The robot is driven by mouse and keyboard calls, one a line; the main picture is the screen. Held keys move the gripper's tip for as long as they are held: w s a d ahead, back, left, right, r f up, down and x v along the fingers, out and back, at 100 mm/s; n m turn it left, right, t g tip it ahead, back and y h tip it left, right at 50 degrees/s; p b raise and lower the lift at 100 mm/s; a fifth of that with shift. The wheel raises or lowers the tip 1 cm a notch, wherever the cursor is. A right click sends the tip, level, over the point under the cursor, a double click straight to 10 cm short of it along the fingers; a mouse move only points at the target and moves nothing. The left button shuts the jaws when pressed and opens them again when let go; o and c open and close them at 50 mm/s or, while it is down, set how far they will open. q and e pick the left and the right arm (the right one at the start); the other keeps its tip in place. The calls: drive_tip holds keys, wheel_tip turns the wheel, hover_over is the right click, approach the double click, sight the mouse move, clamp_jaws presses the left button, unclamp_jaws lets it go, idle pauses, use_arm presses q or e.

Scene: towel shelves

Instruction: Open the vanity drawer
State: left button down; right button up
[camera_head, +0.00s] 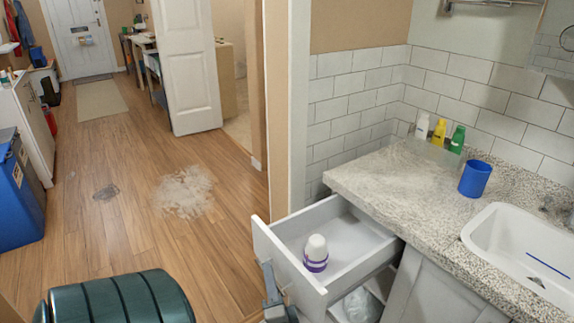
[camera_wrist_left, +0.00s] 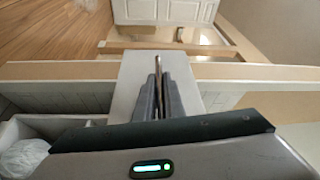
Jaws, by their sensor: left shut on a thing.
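The vanity drawer (camera_head: 292,262) is pulled out from under the speckled counter in the head view, its inside exposed. A white cup-like container with a purple band (camera_head: 316,254) stands inside it. My left gripper (camera_head: 268,280) is at the outer face of the drawer front, low in the head view. In the left wrist view its two grey fingers (camera_wrist_left: 159,97) are close together on a thin upright bar, which appears to be the drawer handle (camera_wrist_left: 158,68). The fingers hide most of the handle. My right gripper is not in view.
The counter (camera_head: 372,178) holds a blue cup (camera_head: 475,179), several small bottles (camera_head: 439,132) and a white sink (camera_head: 520,248). A plastic bag (camera_head: 361,304) lies below the drawer. Wooden floor (camera_head: 130,200) is open to the left, with a blue bin (camera_head: 20,195) at the far left.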

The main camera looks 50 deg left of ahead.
use_arm(q)
drive_tip(key=shift+s+a, duration=0.1)
drive_tip(key=shift+s, duration=0.65)
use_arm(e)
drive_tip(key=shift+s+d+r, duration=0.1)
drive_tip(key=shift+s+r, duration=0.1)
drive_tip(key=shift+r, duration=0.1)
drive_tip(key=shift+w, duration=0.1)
use_arm(q)
drive_tip(key=c, duration=1.8)
unclamp_jaws()
drive_tip(key=shift+c, duration=0.2)
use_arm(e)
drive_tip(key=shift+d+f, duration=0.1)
